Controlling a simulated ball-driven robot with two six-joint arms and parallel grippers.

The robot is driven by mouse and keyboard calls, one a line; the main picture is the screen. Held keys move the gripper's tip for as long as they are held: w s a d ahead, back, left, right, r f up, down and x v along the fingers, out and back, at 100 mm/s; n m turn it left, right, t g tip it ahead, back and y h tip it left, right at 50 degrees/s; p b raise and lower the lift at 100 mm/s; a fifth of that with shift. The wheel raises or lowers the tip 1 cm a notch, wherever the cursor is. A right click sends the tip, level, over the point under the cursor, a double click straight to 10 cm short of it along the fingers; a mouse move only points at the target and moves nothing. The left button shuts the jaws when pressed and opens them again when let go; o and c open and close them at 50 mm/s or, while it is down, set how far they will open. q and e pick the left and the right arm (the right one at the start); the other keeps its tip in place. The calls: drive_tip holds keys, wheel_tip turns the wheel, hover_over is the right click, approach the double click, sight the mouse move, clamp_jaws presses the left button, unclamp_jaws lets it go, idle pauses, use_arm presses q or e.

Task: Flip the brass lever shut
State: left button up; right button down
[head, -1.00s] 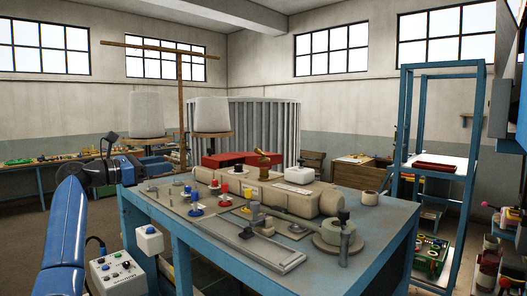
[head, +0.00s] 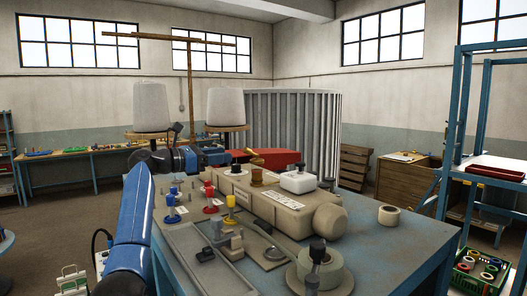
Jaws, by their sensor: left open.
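The brass lever (head: 254,158) is a short, tilted brass handle at the back of the long beige machine housing (head: 285,205), above a round brass fitting (head: 257,176). My left gripper (head: 229,157) is at the end of my blue arm, which comes in from the left. It is open, just left of the lever in the picture. It looks small and dark here, and I cannot tell whether it touches the lever. My right gripper is out of view.
Red, yellow and blue knobbed posts (head: 209,197) stand on the bench left of the housing. A tape roll (head: 389,215) lies on the right of the blue bench (head: 385,250). Cones of thread (head: 227,106) rise behind. A blue frame rack stands at right.

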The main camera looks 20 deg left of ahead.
sight(244, 151)
use_arm(q)
drive_tip(key=p+x, duration=0.1)
drive_tip(key=x, duration=0.2)
drive_tip(key=p+x, duration=0.4)
drive_tip(key=x, duration=0.1)
drive_tip(key=shift+w+d+r, duration=0.15)
drive_tip(key=shift+d+r, duration=0.1)
drive_tip(key=shift+d, duration=0.05)
drive_tip(key=shift+w+d+p, duration=0.15)
drive_tip(key=shift+w+p, duration=0.05)
drive_tip(key=shift+p, duration=0.15)
drive_tip(key=shift+f, duration=0.1)
